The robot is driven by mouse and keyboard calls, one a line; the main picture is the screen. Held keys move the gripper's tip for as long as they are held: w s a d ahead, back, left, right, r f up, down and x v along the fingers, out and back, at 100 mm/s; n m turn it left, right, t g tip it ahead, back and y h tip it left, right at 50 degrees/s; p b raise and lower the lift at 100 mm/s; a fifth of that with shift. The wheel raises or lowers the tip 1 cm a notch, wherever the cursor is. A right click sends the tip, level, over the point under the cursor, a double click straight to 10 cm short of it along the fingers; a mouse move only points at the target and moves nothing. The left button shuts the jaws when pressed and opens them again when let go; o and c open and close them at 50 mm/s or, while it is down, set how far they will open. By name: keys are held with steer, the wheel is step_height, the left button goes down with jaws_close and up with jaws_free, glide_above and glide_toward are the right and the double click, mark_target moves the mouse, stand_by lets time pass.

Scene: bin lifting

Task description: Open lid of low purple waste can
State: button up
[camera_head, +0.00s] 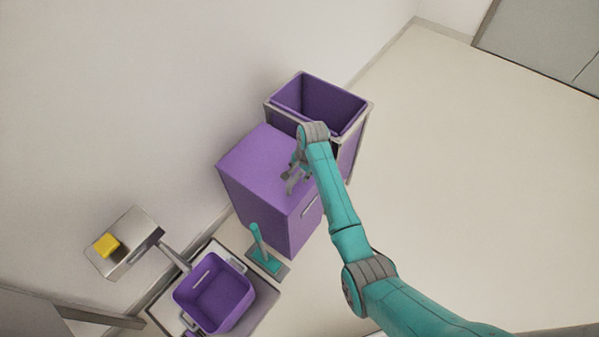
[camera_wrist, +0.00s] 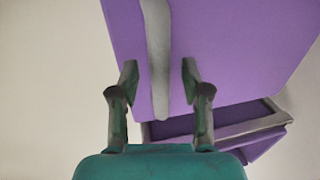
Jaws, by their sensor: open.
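A closed purple box-shaped can (camera_head: 262,165) stands against the wall in the head view, with a grey handle (camera_head: 311,205) on its side. My gripper (camera_head: 292,184) is over this can, close to the handle side. In the wrist view my gripper (camera_wrist: 160,78) is open, with a finger on either side of a grey bar (camera_wrist: 158,50) against a purple face (camera_wrist: 225,45). The fingers look apart from the bar; I cannot tell the depth between them.
An open purple bin (camera_head: 290,96) in a grey frame stands just behind the can. Nearer are a smaller open purple bin (camera_head: 205,292), a teal upright piece (camera_head: 258,243) and a metal wall box (camera_head: 133,235) with a yellow block (camera_head: 106,245). The floor to the right is clear.

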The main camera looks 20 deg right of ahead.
steer(key=shift+f, duration=0.1)
jaws_close()
steer(key=shift+w, duration=0.1)
